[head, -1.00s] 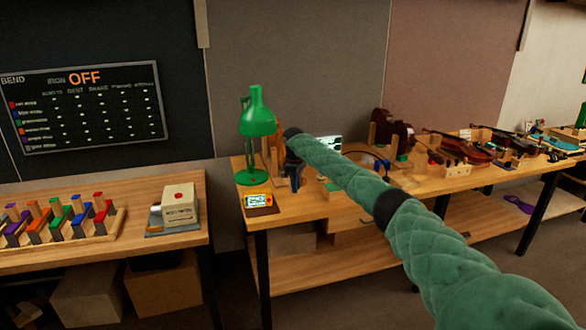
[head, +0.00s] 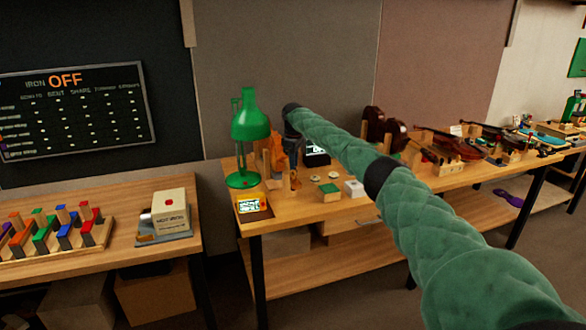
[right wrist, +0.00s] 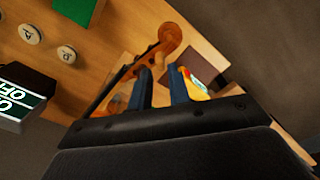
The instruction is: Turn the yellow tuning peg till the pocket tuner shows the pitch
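The pocket tuner (head: 251,206) lies at the left front corner of the bench, with a yellow case and a lit display too small to read. In the right wrist view, a yellow edge that looks like the tuner (right wrist: 194,86) shows just right of the fingers. A brown violin scroll (right wrist: 168,40) with its neck shows just beyond the fingertips. In the head view the violin (head: 276,156) stands beside the lamp, partly behind my arm. I cannot make out the yellow peg. My left gripper is out of view.
A green lamp (head: 250,126) stands close left of my right gripper. A dark display (head: 316,156) stands behind. More violins (head: 455,146) lie farther right.

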